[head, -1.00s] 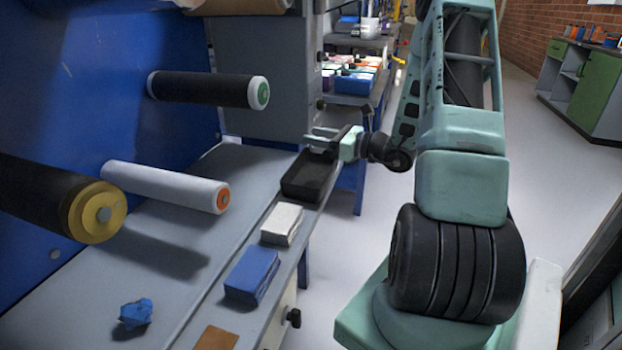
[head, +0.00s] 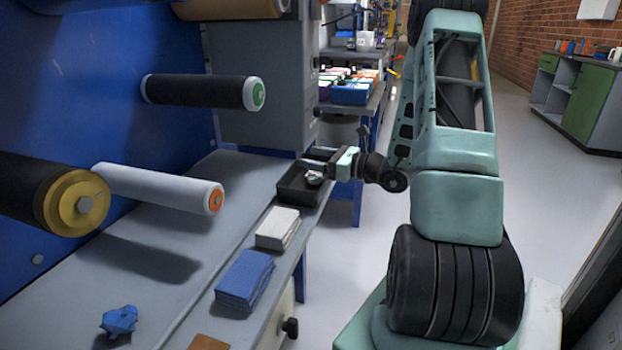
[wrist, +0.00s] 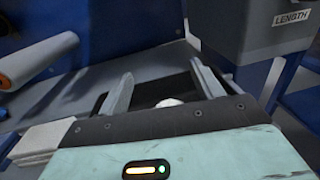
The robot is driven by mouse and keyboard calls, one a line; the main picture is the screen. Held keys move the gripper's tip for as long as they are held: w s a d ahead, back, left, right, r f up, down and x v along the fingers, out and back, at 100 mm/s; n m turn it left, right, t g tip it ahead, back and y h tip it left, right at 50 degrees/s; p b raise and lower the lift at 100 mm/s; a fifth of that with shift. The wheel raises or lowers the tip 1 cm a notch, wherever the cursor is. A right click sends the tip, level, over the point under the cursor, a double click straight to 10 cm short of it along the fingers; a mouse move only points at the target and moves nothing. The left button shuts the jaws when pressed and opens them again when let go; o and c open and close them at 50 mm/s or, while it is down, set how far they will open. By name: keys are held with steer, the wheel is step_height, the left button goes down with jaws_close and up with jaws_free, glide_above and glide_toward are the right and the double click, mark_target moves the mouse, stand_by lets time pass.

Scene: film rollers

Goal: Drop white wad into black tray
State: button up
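The white wad (head: 314,178) shows against the inside of the black tray (head: 285,194), toward its right side and just below my gripper (head: 308,159). I cannot tell for sure if it touches the tray floor. In the wrist view, the fingers of my gripper (wrist: 158,88) are wide apart. The black tray stands on the bench ledge.
A white stack (head: 278,229), a blue stack (head: 245,280) and a brown piece (head: 209,342) lie along the ledge nearer me. A blue wad (head: 119,320) lies on the bench. Rollers, including a white one (head: 160,188), jut over the bench at left.

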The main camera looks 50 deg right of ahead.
steer(key=p+v, duration=0.3)
steer(key=v, duration=1.4)
steer(key=shift+s, duration=0.25)
steer(key=shift+r, duration=0.1)
